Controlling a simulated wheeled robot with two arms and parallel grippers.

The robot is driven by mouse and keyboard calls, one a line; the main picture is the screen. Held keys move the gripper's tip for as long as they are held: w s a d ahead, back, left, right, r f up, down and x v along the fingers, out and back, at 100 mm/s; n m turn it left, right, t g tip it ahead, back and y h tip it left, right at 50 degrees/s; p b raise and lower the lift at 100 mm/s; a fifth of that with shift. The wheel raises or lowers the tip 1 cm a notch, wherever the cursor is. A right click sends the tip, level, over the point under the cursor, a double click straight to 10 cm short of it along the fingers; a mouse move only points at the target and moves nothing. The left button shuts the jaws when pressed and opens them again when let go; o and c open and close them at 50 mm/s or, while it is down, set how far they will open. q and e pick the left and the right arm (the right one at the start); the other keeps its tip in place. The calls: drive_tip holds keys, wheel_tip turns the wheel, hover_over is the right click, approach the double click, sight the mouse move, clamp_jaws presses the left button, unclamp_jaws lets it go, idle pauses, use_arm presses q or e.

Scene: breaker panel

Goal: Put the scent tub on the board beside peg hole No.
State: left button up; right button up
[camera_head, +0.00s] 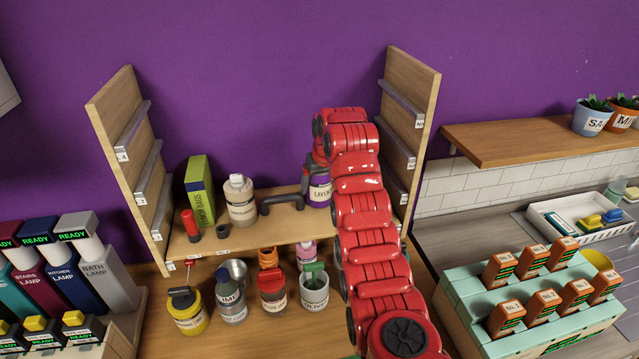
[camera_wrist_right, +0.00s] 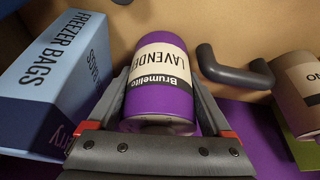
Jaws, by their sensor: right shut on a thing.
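The scent tub (camera_head: 319,190) is purple with a cream label reading LAVENDER. It is at the right part of the wooden shelf board (camera_head: 275,232), partly hidden by my red right arm in the head view. In the right wrist view the tub (camera_wrist_right: 160,72) lies between the two grey fingers of my right gripper (camera_wrist_right: 162,95), which is shut on it. I cannot tell whether its base touches the board. Small tags hang on the board's front edge, too small to read. My left gripper is not in view.
A grey handle (camera_head: 282,203), a cream canister (camera_head: 241,202), a green box (camera_head: 200,190) and a red-topped dark peg (camera_head: 190,224) stand on the board. A blue freezer bags box (camera_wrist_right: 65,80) is beside the tub. Side panels (camera_head: 409,120) flank the board. Several containers stand below.

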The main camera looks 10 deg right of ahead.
drive_tip(key=o, duration=1.4)
drive_tip(key=shift+w+d+f, duration=0.1)
drive_tip(key=shift+w+f, duration=0.05)
drive_tip(key=shift+f, duration=0.05)
drive_tip(key=shift+r, duration=0.2)
drive_tip(key=b+v, duration=0.1)
drive_tip(key=v, duration=0.2)
drive_tip(key=shift+b, duration=0.4)
drive_tip(key=shift+r+p, duration=0.35)
drive_tip(key=shift+r, duration=0.2)
drive_tip(key=shift+v, duration=0.9)
drive_tip(key=shift+s+r, duration=0.2)
drive_tip(key=shift+s, duration=0.15)
drive_tip(key=shift+b+v, duration=0.95)
drive_tip(key=shift+v, duration=1.9)
drive_tip(key=shift+f, duration=0.1)
